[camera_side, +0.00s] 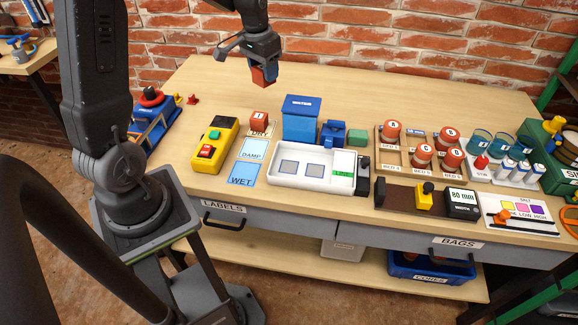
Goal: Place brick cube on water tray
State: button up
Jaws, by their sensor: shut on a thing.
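My gripper (263,72) hangs above the back part of the table, its jaws shut on a red-orange brick cube (264,79). The held cube is well clear of the tabletop. A second red brick cube (259,118) sits by the DRY label. A blue box marked WATER (300,122) stands to the lower right of my gripper. In front of it is a shallow white tray (310,185) with two grey squares and a green-and-white block at its right end. I cannot tell for sure which of these two is the water tray.
A yellow button box (214,145) and the DAMP (253,151) and WET (243,175) labels lie left of the white tray. A small blue device (333,133) and a wooden rack of labelled red pots (408,148) stand right. The table behind the WATER box is clear.

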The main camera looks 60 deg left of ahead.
jog(key=s+d+f+n, duration=0.1)
jog(key=s+d+n, duration=0.4)
jog(key=s+n, duration=0.3)
jog(key=m, duration=0.1)
send_over(289, 166)
jog(key=shift+y, duration=0.4)
notch_tip(289, 166, down, 12)
jog(key=shift+s+d+f, duration=0.1)
jog(key=shift+d+f, duration=0.05)
jog(key=shift+f, duration=2)
jog(key=shift+f, duration=0.1)
jog(key=o, duration=0.6)
jog(key=shift+f, duration=0.1)
jog(key=shift+o, duration=1)
